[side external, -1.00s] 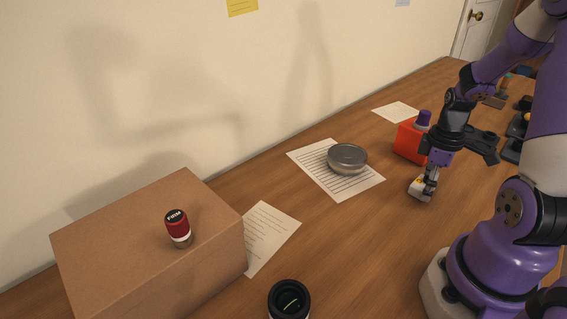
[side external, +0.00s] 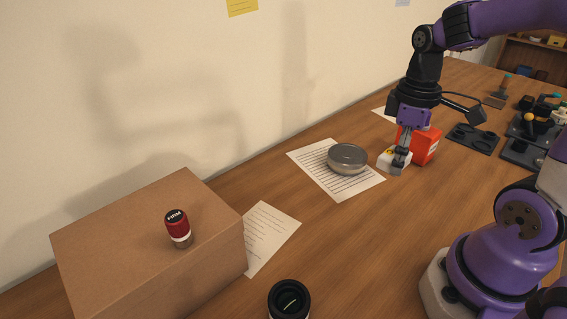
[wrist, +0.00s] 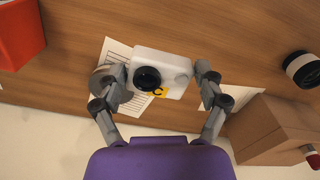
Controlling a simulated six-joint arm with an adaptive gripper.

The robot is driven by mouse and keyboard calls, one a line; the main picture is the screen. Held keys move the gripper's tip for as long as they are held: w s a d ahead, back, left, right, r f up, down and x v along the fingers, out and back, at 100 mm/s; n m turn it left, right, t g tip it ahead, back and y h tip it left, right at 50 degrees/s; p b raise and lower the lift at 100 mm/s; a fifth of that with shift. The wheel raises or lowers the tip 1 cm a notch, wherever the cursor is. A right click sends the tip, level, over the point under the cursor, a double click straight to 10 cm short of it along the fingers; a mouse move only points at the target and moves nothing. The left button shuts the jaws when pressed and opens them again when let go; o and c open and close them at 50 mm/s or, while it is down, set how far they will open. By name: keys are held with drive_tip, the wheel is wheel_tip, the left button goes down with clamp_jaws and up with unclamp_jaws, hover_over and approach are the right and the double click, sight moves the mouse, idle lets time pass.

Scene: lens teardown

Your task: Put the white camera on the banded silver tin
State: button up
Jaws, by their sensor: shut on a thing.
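The white camera (wrist: 168,66), with a black lens and a yellow label, is between the fingers of my gripper (wrist: 163,78) in the wrist view. In the side view my gripper (side external: 396,164) is shut on the camera (side external: 387,158) and holds it up, just right of the tin. The silver tin (side external: 347,157) is round and low, with a band around its side. It sits on a printed sheet. In the wrist view the tin (wrist: 101,80) is partly hidden behind the left finger.
A red box (side external: 425,146) stands just right of my gripper. A black lens (side external: 289,300) stands at the front. The table between the front lens and the tin is clear.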

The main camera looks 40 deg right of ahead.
drive_tip(key=w+a+r, duration=0.2)
drive_tip(key=w, duration=0.4)
drive_tip(key=w+a+r, duration=0.2)
drive_tip(key=w+a, duration=0.1)
drive_tip(key=w, duration=0.3)
hover_over(351, 154)
wheel_tip(351, 154, down, 7)
drive_tip(key=shift+a+f, duration=0.1)
drive_tip(key=shift+f, duration=2)
drive_tip(key=shift+f, duration=0.15)
drive_tip(key=o, duration=1)
